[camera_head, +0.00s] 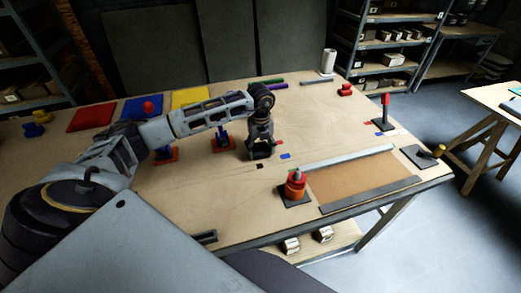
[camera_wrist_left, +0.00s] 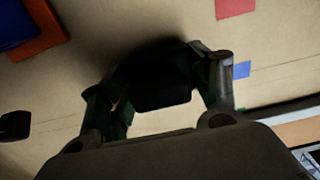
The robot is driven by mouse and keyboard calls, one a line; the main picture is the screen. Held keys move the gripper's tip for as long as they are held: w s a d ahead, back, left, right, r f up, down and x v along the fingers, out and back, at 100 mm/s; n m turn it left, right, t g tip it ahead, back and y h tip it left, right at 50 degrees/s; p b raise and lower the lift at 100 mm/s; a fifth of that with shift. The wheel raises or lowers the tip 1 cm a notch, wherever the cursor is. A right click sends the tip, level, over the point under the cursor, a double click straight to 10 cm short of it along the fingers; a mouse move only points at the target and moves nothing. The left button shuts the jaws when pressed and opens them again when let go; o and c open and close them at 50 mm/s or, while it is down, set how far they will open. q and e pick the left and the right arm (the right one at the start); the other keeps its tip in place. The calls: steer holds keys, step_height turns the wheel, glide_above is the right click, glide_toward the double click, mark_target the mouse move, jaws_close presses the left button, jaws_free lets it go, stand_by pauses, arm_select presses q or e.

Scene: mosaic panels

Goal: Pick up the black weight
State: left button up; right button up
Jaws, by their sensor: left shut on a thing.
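My left gripper (camera_head: 261,152) points down at the middle of the wooden table, right of two blue and orange stands. It is shut on the black weight, a dark block (camera_wrist_left: 160,82) that fills the space between the two fingers (camera_wrist_left: 160,98) in the left wrist view. In the head view the weight is mostly hidden by the fingers. A dark shadow lies beside it on the tabletop, and I cannot tell whether it touches the table. My right gripper is not in view.
A red and orange knobbed piece (camera_head: 295,187) stands at the corner of a brown framed panel (camera_head: 355,180). Blue and orange stands (camera_head: 222,142) are close to the left of the gripper. Small red and blue tiles (camera_wrist_left: 242,69) and a small black tile (camera_head: 260,166) lie nearby.

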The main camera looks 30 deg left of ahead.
mark_target(261, 143)
arm_select(q)
steer(key=shift+r+b, duration=0.85)
steer(key=shift+r, duration=4.05)
